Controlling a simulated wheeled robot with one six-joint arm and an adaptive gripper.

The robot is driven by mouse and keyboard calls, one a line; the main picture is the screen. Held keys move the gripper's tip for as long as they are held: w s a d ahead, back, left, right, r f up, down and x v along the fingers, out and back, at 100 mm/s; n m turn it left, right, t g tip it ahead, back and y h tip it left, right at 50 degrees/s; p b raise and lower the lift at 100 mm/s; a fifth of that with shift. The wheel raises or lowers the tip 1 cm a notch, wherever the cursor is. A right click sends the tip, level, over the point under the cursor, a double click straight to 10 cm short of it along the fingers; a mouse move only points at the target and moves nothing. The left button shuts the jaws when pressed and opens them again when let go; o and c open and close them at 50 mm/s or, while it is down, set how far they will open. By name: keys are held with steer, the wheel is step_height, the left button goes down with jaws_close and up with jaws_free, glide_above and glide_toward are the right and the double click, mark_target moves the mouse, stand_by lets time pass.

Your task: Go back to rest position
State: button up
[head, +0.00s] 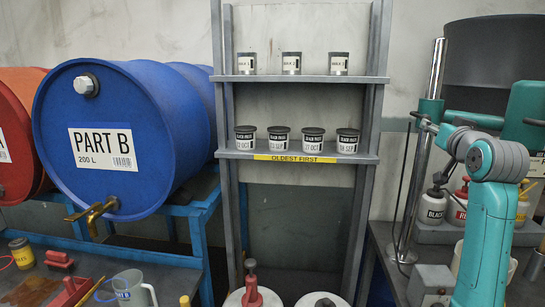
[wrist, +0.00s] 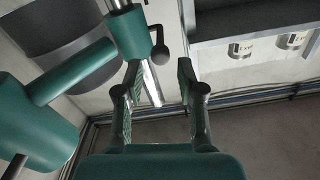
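My gripper (wrist: 158,82) shows in the wrist view with its two fingers spread apart. Nothing is between the fingertips. Behind them are a bright metal pole and bare floor and wall. Teal arm parts stand at the right of the head view, but the gripper's fingers cannot be made out there.
A metal pole (head: 419,160) with a teal clamp stands on the right bench, near several small bottles (head: 434,207). A shelf rack (head: 300,78) holds tins on two levels. A blue Part B drum (head: 150,110) lies on a stand at left. Pails stand below the rack.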

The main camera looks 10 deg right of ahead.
steer(key=s+a+f+y, duration=0.1)
steer(key=a+f, duration=0.3)
steer(key=f, duration=0.8)
steer(key=s+a+f, duration=0.1)
steer(key=a+f, duration=0.3)
steer(key=f, duration=0.9)
steer(key=s+a+f+n+g, duration=0.1)
steer(key=s+a+f, duration=0.45)
steer(key=f, duration=0.45)
steer(key=s+a+f, duration=0.5)
steer(key=s+f, duration=0.1)
steer(key=f, duration=0.3)
steer(key=s+a+f+n+y, duration=0.1)
steer(key=s+a+f, duration=0.2)
steer(key=s, duration=0.4)
steer(key=s+a+f+g, duration=0.1)
steer(key=s+a+f, duration=0.25)
steer(key=s, duration=0.35)
steer(key=s+a+f+n+y, duration=0.15)
steer(key=s+f, duration=0.25)
steer(key=s, duration=0.4)
steer(key=s+a+r+n+y, duration=0.1)
steer(key=s+a+r, duration=0.1)
steer(key=s, duration=0.9)
steer(key=s+a+r+n+g, duration=0.1)
steer(key=s+a+r, duration=0.1)
steer(key=s, duration=0.8)
steer(key=shift+s+a+r+y, duration=0.35)
steer(key=shift+s+a, duration=0.05)
steer(key=shift+a, duration=0.35)
